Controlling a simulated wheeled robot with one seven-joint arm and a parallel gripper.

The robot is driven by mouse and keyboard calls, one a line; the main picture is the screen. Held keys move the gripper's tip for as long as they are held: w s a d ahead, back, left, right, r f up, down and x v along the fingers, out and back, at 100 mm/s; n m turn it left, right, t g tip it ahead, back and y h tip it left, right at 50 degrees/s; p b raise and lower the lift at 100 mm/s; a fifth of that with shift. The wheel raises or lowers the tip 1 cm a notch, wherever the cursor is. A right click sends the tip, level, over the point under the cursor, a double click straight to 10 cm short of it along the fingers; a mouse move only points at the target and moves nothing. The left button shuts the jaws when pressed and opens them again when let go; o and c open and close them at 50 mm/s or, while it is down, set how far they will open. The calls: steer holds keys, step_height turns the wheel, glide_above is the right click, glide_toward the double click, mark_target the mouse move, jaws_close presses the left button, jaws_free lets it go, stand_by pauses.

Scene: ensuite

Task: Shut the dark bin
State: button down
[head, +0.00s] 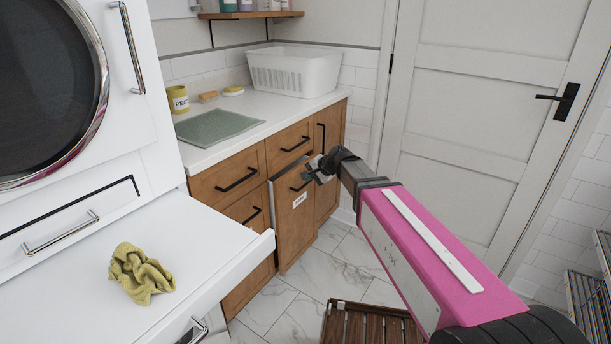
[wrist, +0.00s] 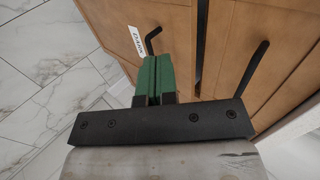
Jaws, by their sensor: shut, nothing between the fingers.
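The dark bin appears to be the wooden cabinet front (head: 293,225) with a small white label, in the counter's lower row; the label's writing is too small to read surely. This front stands out a little from its neighbours, with a grey edge showing at its left. Its black handle (head: 300,184) is near the top; the wrist view shows the label (wrist: 137,42) and handle (wrist: 152,40). My gripper (head: 314,171) is at the front's upper right, by the handle. Its green fingers (wrist: 157,62) are shut and empty; whether they touch the front is unclear.
A white pull-out shelf (head: 215,250) with a yellow cloth (head: 140,273) juts out at left. A brown slatted wooden item (head: 370,326) lies on the marble floor. A tall-handled cabinet door (head: 328,165) adjoins at right. A white room door (head: 480,110) is shut behind my arm.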

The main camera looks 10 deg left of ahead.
mark_target(284, 183)
steer(key=x, duration=0.3)
steer(key=r+x, duration=0.1)
steer(key=x, duration=0.2)
steer(key=a+x, duration=0.1)
steer(key=x, duration=0.3)
steer(key=shift+w+r, duration=0.25)
steer(key=shift+w, duration=0.05)
steer(key=shift+w+a, duration=0.2)
steer(key=shift+a, duration=0.4)
steer(key=a, duration=0.1)
steer(key=w+a, duration=0.1)
steer(key=a, duration=0.1)
steer(key=w+a, duration=0.1)
steer(key=shift+a+r, duration=0.1)
steer(key=shift+a, duration=0.15)
